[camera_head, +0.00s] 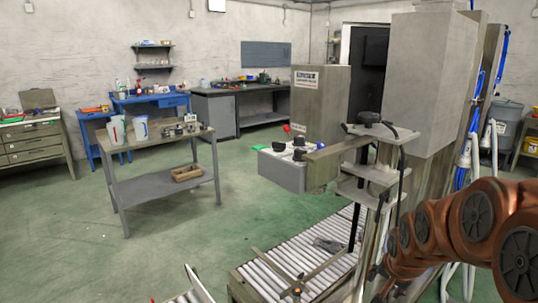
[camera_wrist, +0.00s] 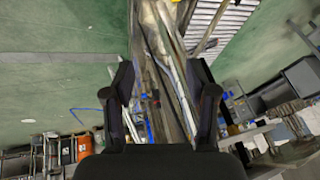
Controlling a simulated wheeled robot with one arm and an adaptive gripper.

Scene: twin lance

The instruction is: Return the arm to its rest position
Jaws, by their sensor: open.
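My arm (camera_head: 465,225), copper-coloured with dark round joint caps, is folded at the lower right of the head view. Its gripper end does not show clearly there. In the wrist view my gripper (camera_wrist: 160,105) is open, with its two dark fingers apart and nothing between them. Behind the fingers, further off, are long pale and blue pipes or cables and part of a roller conveyor (camera_wrist: 222,20).
A tall grey machine column (camera_head: 430,85) with a control box (camera_head: 282,170) stands close to my arm. A roller conveyor (camera_head: 290,270) lies in front of it. A grey table (camera_head: 160,190) stands at left.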

